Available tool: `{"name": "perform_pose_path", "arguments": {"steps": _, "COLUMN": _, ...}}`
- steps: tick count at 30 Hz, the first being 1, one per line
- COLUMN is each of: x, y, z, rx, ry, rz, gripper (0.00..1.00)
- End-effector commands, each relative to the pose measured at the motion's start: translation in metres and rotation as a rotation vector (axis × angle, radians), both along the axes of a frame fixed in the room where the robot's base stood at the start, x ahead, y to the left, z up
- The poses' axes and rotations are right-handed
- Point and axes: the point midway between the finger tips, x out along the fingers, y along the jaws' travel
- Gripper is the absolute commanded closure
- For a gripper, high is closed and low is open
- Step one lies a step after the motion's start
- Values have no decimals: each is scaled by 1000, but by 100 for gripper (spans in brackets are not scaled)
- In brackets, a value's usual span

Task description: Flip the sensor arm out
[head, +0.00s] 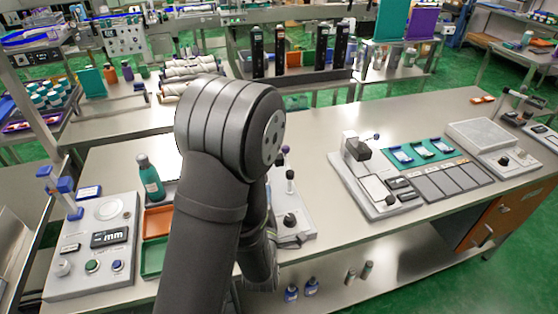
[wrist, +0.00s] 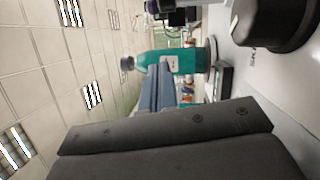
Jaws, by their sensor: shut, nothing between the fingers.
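A grey bench unit (head: 298,228) stands just right of my arm, partly hidden by it. It has a black knob (head: 290,221) and a dark upright piece (head: 290,184); I cannot tell whether this piece is the sensor arm. In the wrist view, a large black knob (wrist: 272,22) is at the upper right, with a dark part with a purple end (wrist: 160,8) at the top. My gripper (wrist: 158,68) shows its blue-grey fingers shut together and empty, in front of a teal bottle (wrist: 188,62). The head view hides my gripper behind my arm.
Left of my arm are a control box (head: 95,245) with a display, a teal bottle (head: 151,180), an orange tray (head: 158,222) and a green tray (head: 152,258). A unit with grey panels (head: 450,181) is at right. Bare bench (head: 345,233) lies in front of it.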

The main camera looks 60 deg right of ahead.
Motion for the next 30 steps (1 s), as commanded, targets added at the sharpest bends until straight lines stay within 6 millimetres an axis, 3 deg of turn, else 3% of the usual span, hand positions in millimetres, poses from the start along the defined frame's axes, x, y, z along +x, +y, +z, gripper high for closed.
{"name": "perform_pose_path", "arguments": {"steps": 13, "x": 43, "y": -86, "z": 14, "rx": -3, "ry": -1, "rz": 1, "gripper": 100}}
{"name": "perform_pose_path", "arguments": {"steps": 15, "x": 35, "y": -97, "z": 16, "rx": -2, "ry": 0, "rz": -4, "gripper": 100}}
{"name": "perform_pose_path", "arguments": {"steps": 21, "x": 28, "y": -116, "z": 20, "rx": -1, "ry": -1, "rz": -2, "gripper": 100}}
{"name": "perform_pose_path", "arguments": {"steps": 30, "x": 27, "y": -120, "z": 20, "rx": 1, "ry": 0, "rz": -1, "gripper": 100}}
